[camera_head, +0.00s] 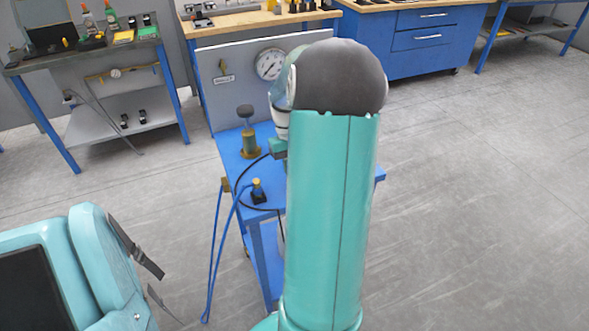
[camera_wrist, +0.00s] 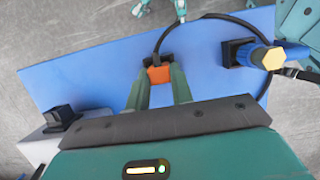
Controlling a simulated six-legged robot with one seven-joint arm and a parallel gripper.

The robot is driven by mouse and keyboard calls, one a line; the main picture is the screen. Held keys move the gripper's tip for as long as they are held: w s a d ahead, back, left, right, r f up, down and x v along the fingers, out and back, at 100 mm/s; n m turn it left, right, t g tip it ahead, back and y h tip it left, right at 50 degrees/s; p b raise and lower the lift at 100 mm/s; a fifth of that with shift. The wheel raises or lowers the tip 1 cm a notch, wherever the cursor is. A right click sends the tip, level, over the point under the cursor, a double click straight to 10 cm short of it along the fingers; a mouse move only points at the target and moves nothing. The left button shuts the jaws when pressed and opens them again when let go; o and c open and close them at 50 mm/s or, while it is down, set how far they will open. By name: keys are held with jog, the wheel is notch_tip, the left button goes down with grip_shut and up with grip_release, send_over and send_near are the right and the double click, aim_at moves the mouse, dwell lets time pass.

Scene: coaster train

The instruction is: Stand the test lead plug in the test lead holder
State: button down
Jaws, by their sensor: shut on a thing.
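My gripper (camera_wrist: 160,82) is shut on an orange and black plug (camera_wrist: 158,74) with a black cable, which appears to be the test lead plug. In the head view my gripper (camera_head: 279,149) is over the blue cart, partly hidden by my arm. A black block (camera_wrist: 60,118) sits at lower left of the wrist view, apart from the plug. Another black block (camera_wrist: 237,50) stands at right, with a gold-capped blue piece at it; it also shows in the head view (camera_head: 259,197). I cannot tell which block is the test lead holder. The plug's lower end is hidden.
The blue cart top (camera_wrist: 90,75) has bare room left of the plug. A grey panel with a gauge (camera_head: 270,64) rises behind. A brass piece with a dark knob (camera_head: 248,130) stands on the cart. Blue leads (camera_head: 215,250) hang off its left side.

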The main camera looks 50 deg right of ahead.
jog(key=c, duration=1.1)
grip_release()
jog(key=shift+c, duration=0.2)
jog(key=shift+r, duration=0.1)
jog(key=v, duration=1.3)
jog(key=shift+r, duration=0.35)
